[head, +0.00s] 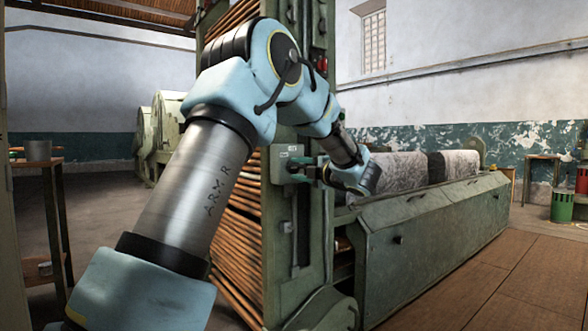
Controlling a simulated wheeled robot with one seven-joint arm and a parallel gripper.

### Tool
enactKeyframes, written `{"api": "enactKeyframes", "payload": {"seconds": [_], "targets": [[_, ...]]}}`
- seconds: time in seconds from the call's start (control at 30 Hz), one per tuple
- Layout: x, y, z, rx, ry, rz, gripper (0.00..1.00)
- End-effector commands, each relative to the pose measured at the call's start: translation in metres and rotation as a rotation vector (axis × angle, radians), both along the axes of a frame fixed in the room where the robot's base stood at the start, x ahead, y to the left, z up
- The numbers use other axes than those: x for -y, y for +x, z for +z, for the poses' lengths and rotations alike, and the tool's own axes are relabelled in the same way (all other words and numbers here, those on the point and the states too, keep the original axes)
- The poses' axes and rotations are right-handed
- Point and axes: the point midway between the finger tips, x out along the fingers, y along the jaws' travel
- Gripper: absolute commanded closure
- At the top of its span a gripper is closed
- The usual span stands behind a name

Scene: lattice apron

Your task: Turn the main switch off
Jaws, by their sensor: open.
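A small pale switch plate (291,151) with a dark mark is on the green post of the machine, in the middle of the head view. A green switch part juts out just below it, at the height of my gripper. I take this to be the main switch, but its handle position cannot be made out. My gripper (303,171) is open and points left at this part from the right side. Its fingers are close to or around the part; I cannot tell whether they touch it. My wrist and fingers partly hide the switch.
The green machine post (303,230) stands beside stacked wooden slats (241,210). A long green metal trough (425,235) with grey rolls (397,167) runs to the right. Red parts (321,65) sit higher up. A side table (40,163) stands left. Open brown floor (500,285) lies at front right.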

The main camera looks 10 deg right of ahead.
Motion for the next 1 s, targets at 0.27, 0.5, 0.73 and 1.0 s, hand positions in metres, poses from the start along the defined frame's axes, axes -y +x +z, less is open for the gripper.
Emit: {"api": "enactKeyframes", "payload": {"seconds": [0.27, 0.5, 0.73, 1.0], "targets": [[0.024, -0.05, 0.001, 0.0, 0.001, -0.002, 0.54], [0.034, -0.072, 0.0, -0.001, 0.0, -0.001, 0.54], [0.035, -0.075, 0.0, 0.0, 0.001, 0.001, 0.54], [0.028, -0.059, 0.0, -0.019, 0.053, -0.068, 0.54]]}}
